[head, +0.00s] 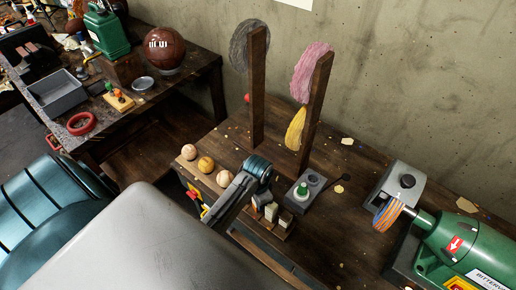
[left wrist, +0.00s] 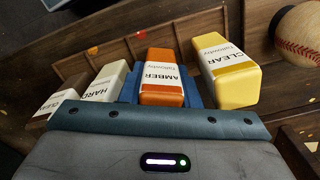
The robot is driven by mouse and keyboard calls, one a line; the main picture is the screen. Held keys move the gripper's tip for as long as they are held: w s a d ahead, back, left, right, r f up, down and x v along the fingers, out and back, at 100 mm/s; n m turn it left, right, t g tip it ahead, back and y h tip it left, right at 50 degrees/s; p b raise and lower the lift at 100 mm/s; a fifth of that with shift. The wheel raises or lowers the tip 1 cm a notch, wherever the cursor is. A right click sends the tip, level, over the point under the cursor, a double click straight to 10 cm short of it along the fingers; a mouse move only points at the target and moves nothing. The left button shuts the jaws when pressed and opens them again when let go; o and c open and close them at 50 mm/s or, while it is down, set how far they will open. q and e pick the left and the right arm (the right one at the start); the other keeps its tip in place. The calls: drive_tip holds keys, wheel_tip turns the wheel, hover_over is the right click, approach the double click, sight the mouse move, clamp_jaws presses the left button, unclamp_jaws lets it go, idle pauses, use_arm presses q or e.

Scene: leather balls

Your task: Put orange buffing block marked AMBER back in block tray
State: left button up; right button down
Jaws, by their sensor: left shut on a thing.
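The orange block marked AMBER (left wrist: 162,77) is between the blue fingers of my left gripper (left wrist: 162,85) in the left wrist view. The gripper is shut on it, and its white label faces up. A yellow block marked CLEAR (left wrist: 226,70) stands to its right. I cannot tell whether the orange block touches the tray. In the head view my left wrist hides the orange block. My right gripper is out of view.
Several balls (head: 206,164) lie left of my left arm in the head view. A grey box with a green knob (head: 302,190) stands right of the blocks. Two upright wooden posts (head: 257,90) rise behind. A green buffing machine (head: 465,245) stands at the right.

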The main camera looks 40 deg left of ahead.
use_arm(q)
drive_tip(key=o, duration=0.6)
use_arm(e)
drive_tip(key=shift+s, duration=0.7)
